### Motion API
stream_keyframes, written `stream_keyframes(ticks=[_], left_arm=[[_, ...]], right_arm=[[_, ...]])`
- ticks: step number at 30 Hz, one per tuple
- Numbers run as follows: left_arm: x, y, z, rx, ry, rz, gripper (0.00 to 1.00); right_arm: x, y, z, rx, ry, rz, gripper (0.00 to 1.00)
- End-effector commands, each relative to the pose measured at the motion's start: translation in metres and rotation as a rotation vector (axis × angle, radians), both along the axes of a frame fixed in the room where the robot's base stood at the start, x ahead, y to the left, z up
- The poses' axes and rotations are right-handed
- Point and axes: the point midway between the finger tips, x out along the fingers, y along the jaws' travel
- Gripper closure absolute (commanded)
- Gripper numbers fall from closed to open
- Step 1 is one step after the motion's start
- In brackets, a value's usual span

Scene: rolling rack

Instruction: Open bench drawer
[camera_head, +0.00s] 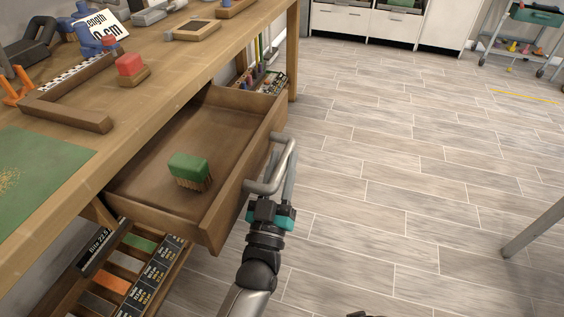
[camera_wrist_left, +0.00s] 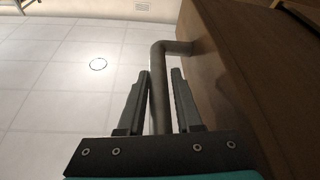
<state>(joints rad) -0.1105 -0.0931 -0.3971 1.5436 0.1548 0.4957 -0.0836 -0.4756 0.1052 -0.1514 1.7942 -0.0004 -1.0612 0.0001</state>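The bench drawer (camera_head: 222,122) is pulled well out from under the wooden workbench (camera_head: 170,62), and its inside shows. A green-backed brush (camera_head: 190,169) lies in it, bristles down. The drawer's grey bar handle (camera_head: 289,148) is on its front; the handle also shows in the left wrist view (camera_wrist_left: 161,62). My left gripper (camera_head: 273,185) is at the handle, with one finger on each side of the bar.
Tools, a red-topped block (camera_head: 131,68) and a green mat (camera_head: 38,170) are on the bench. A lower shelf (camera_head: 125,272) holds labelled items under the drawer. White cabinets (camera_head: 365,22) and a cart (camera_head: 520,30) stand at the back. The tiled floor right of the drawer is clear.

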Motion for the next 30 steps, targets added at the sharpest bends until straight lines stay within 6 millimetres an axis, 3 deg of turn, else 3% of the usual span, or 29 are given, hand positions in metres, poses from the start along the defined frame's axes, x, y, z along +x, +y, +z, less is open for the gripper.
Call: stream_keyframes(ticks=[6, 17, 30], left_arm=[[0.0, 0.001, 0.0, -0.001, -0.001, 0.001, 0.43], [-0.008, 0.003, -0.003, 0.0, 0.001, 0.001, 0.43], [-0.095, 0.025, -0.039, 0.002, 0.005, -0.001, 0.43]], right_arm=[[0.0, 0.0, 0.0, 0.0, 0.0, 0.0, 0.5], [0.0, 0.0, 0.002, 0.001, -0.003, 0.0, 0.5], [-0.019, -0.008, -0.034, -0.012, 0.035, 0.002, 0.5]])
